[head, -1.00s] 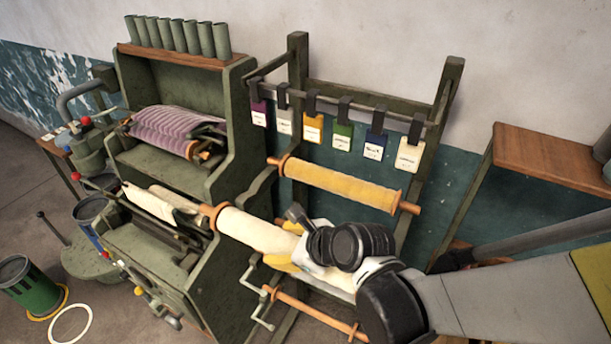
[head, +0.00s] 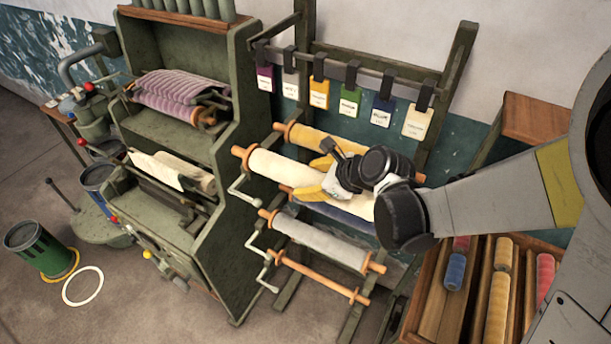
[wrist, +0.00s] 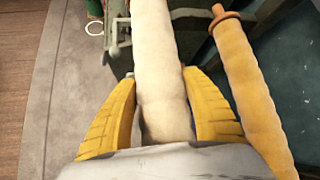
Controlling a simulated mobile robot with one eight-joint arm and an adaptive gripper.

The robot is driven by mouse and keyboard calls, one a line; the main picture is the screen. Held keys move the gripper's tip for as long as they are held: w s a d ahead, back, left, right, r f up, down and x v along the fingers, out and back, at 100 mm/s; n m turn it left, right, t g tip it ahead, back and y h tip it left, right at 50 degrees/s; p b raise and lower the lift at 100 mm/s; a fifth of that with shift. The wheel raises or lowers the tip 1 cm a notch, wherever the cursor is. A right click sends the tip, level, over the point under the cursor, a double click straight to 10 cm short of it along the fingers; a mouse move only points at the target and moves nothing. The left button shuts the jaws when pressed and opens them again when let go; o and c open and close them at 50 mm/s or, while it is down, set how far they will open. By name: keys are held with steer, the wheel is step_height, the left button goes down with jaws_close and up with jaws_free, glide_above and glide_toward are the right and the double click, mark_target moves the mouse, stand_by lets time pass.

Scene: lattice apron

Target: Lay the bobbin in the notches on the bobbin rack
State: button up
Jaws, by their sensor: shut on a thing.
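A cream bobbin (head: 275,168) with orange wooden ends is held lengthwise across the front of the green bobbin rack (head: 463,70). My gripper (head: 325,178) is shut on it near its middle. In the wrist view the yellow fingers of my gripper (wrist: 160,82) press both sides of the cream bobbin (wrist: 155,45). On the rack, a yellow bobbin (head: 310,138) is behind it, partly covered by my gripper. A blue bobbin (head: 345,214) shows just below it, and a grey bobbin (head: 320,242) lower. The notches are too small or hidden to make out.
A green machine (head: 225,205) with crank handles stands close at the left of the rack. Colour cards (head: 319,93) hang from the upper bar. A bare wooden rod (head: 325,278) crosses low down. A wooden crate (head: 430,285) of coloured rolls stands at the lower right.

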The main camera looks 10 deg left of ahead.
steer(key=shift+w+d+f+b, duration=0.15)
steer(key=shift+w+d+b, duration=0.15)
steer(key=shift+w, duration=0.55)
steer(key=shift+w+d+f+b, duration=0.1)
steer(key=shift+w+d+b, duration=0.2)
steer(key=shift+w, duration=0.6)
steer(key=shift+w+d+f+b, duration=0.2)
steer(key=shift+w+d, duration=0.1)
steer(key=shift+w, duration=0.55)
steer(key=shift+f+b, duration=1.3)
steer(key=shift+b, duration=0.15)
steer(key=shift+f, duration=0.2)
steer(key=shift+f+b, duration=0.25)
steer(key=shift+b, duration=0.35)
steer(key=shift+f+b, duration=0.15)
steer(key=shift+b, duration=0.15)
steer(key=o, duration=1.5)
steer(key=shift+c, duration=0.2)
